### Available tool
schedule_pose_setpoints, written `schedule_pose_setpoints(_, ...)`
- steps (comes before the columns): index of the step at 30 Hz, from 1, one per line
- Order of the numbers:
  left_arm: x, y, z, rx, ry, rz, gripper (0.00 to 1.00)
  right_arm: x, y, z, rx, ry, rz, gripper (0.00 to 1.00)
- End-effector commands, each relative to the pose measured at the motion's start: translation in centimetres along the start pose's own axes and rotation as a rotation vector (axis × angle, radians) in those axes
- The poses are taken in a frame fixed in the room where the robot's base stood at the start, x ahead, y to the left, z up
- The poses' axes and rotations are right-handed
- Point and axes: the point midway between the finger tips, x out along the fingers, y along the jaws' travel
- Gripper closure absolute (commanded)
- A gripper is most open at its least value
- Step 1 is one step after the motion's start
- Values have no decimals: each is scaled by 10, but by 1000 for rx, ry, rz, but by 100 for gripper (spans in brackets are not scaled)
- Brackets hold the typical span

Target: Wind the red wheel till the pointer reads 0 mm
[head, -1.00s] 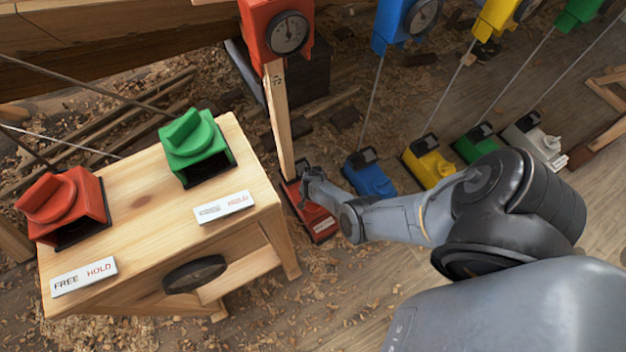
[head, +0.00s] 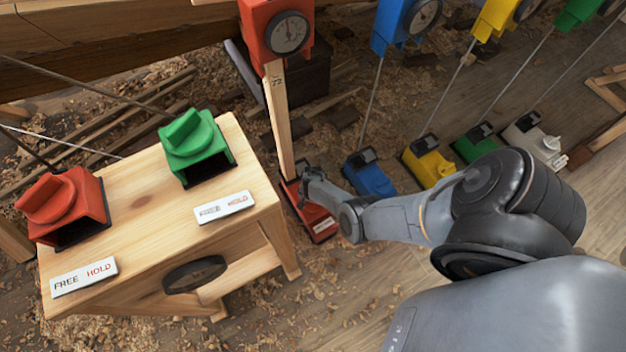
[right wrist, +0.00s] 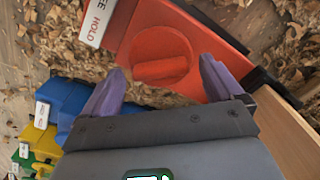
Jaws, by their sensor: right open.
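A red floor unit (head: 318,222) stands at the foot of a wooden post, under a red box with a round dial (head: 288,32). The dial's pointer is near upright, but its scale is too small to read. In the right wrist view the red unit's round red wheel (right wrist: 162,62), with a raised grip bar, is between my right gripper's (right wrist: 162,75) two purple fingers. The gripper is open and I cannot tell whether a finger touches the wheel. In the head view my right wrist hides the wheel. My left gripper is not in view.
A wooden bench (head: 150,200) at left bears a red knob unit (head: 62,205) and a green one (head: 195,145), with FREE/HOLD labels. Blue (head: 370,178), yellow (head: 428,165), green and white floor units stand to the right. Wood shavings cover the floor.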

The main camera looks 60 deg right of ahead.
Motion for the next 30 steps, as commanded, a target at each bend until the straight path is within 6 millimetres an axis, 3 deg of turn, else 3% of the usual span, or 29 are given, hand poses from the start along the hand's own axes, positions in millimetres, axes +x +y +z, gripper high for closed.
schedule_pose_setpoints(8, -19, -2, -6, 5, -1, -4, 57, -23, 0, 0, 0, 0, 0, 6)
schedule_pose_setpoints(21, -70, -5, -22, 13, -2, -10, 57, -88, 0, 0, 0, 0, 0, 6)
schedule_pose_setpoints(30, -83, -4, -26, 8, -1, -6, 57, -107, 0, 0, 0, -1, 1, 6)
